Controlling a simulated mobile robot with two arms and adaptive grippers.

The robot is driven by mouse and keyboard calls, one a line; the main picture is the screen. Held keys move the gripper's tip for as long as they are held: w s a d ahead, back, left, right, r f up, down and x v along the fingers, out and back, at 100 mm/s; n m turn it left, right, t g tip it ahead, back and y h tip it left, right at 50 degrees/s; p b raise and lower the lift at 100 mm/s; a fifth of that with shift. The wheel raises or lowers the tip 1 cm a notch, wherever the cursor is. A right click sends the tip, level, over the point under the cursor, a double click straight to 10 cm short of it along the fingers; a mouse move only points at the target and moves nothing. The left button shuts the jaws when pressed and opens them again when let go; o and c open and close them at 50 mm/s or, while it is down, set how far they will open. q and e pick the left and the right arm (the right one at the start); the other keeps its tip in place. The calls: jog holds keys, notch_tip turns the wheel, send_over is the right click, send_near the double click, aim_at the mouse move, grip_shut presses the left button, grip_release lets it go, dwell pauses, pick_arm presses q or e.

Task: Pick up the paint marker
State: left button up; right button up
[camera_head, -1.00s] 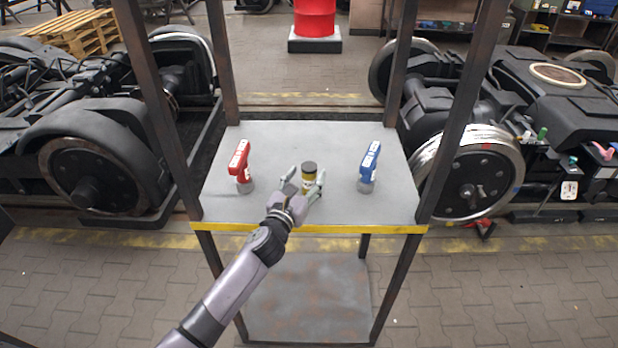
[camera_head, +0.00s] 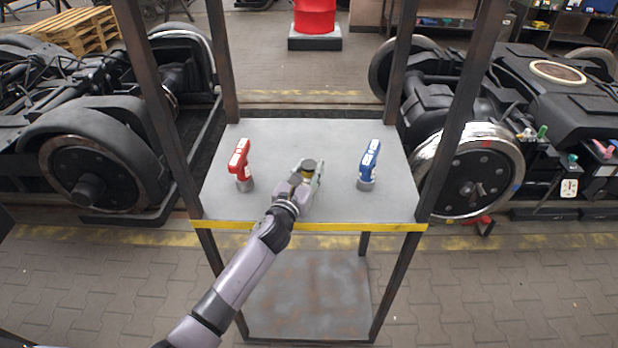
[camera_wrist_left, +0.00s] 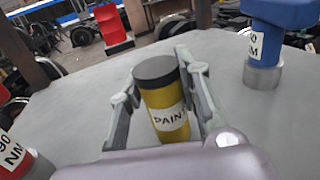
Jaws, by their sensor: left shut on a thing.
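The paint marker (camera_wrist_left: 162,100) is a thick yellow cylinder with a dark cap and a white label reading "PAIN". It stands upright on the grey shelf top (camera_head: 330,137), between a red tool and a blue tool. My left gripper (camera_head: 308,176) is around it, with a finger on each side in the left wrist view (camera_wrist_left: 160,95), and is shut on it. In the head view only the marker's dark cap (camera_head: 308,164) and a little yellow show above the fingers. My right gripper is not in view.
A red tool (camera_head: 240,162) stands left of the marker and a blue tool (camera_head: 369,162) stands right of it. Rusty rack posts (camera_head: 160,110) rise at the shelf's corners. A lower shelf (camera_head: 308,300) lies beneath. Tram bogies stand on both sides.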

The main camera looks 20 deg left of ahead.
pick_arm(q)
grip_shut()
jog(key=shift+r, duration=0.15)
